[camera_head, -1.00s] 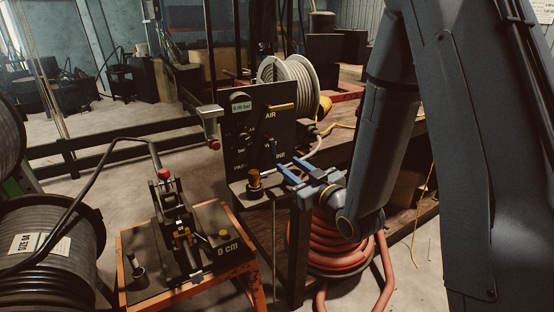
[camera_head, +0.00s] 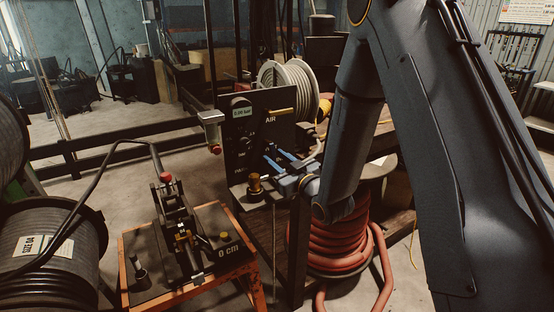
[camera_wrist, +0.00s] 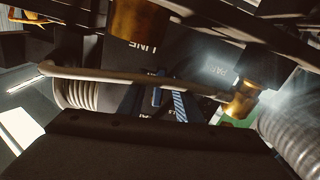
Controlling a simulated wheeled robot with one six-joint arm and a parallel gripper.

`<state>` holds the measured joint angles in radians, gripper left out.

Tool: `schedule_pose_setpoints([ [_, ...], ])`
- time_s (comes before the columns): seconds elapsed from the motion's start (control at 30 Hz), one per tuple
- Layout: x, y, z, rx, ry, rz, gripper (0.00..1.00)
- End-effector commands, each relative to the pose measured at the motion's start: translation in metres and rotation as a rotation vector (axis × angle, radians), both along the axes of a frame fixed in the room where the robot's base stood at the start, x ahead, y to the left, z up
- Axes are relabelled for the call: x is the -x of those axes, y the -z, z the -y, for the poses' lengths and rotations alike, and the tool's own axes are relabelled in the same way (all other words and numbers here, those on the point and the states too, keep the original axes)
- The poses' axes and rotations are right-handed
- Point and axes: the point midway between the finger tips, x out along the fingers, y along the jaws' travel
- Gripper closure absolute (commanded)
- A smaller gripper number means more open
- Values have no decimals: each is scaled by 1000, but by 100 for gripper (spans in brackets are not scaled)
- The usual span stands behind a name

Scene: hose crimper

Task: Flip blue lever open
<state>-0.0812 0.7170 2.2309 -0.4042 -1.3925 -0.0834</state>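The black control panel (camera_head: 240,128) stands at the bench end, with a green display, AIR lettering and a brass-yellow lever (camera_head: 280,111). My gripper (camera_head: 274,160) has two blue fingers, apart, pointing left at the lower right of the panel. Nothing shows between them. A narrow dark-blue upright piece by the fingertips may be the blue lever, but it is mostly hidden there. In the wrist view, a striped blue finger (camera_wrist: 180,106) points at the panel's lettering. A smaller blue piece beside it may be the lever or the other finger; I cannot tell which, nor whether there is contact.
A brass fitting (camera_head: 254,184) sits just below left of my gripper. A pale hose (camera_wrist: 125,80) crosses the wrist view. The crimper on the orange-framed stand (camera_head: 262,262) is lower left; a red hose coil (camera_head: 335,248) lies below my arm.

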Motion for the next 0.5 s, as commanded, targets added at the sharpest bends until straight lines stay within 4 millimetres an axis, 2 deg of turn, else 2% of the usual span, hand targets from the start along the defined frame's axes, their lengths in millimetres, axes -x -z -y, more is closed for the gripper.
schedule_pose_setpoints([
  [0.03, 0, 0, 0, 0, 0, 0, 69],
  [0.2, 0, 0, 0, 0, 0, 0, 97],
  [0.23, 0, 0, 0, 0, 0, 0, 100],
  [0.5, 1, 1, -3, -69, 1, -34, 100],
])
